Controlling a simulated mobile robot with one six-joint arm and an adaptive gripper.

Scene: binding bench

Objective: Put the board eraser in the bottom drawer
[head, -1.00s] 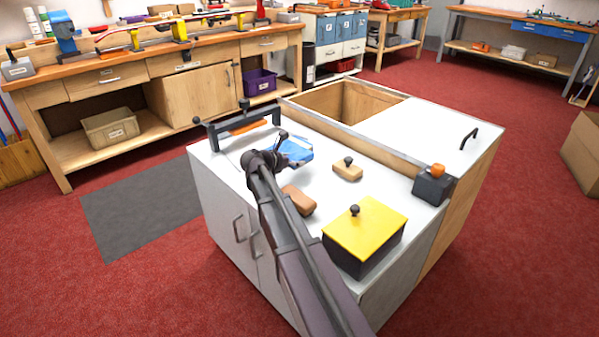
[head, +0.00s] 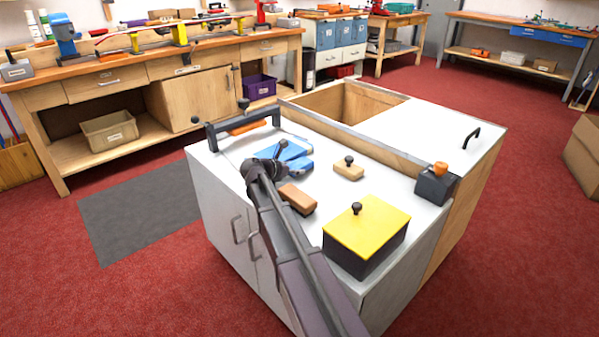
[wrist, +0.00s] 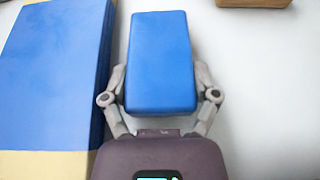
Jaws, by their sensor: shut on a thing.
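A plain blue block (wrist: 160,62), which looks like the board eraser, lies between the fingers of my gripper (wrist: 160,85) in the wrist view. The fingers touch both its sides, so my gripper is shut on it. In the head view my gripper (head: 274,158) is low over the white cabinet top, and its own wrist partly hides the block. A larger flat blue item with cream ends (wrist: 50,75) lies just left of the block. I cannot make out which drawer is the bottom drawer; the white cabinet front (head: 222,210) shows upright handles.
On the cabinet top are a brown block (head: 298,199), a wooden block with a black knob (head: 349,171), a yellow-lidded box (head: 366,228) and a dark clamp-like frame (head: 243,126). An open wooden bin (head: 378,104) lies behind a raised rail. Red floor surrounds the cabinet.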

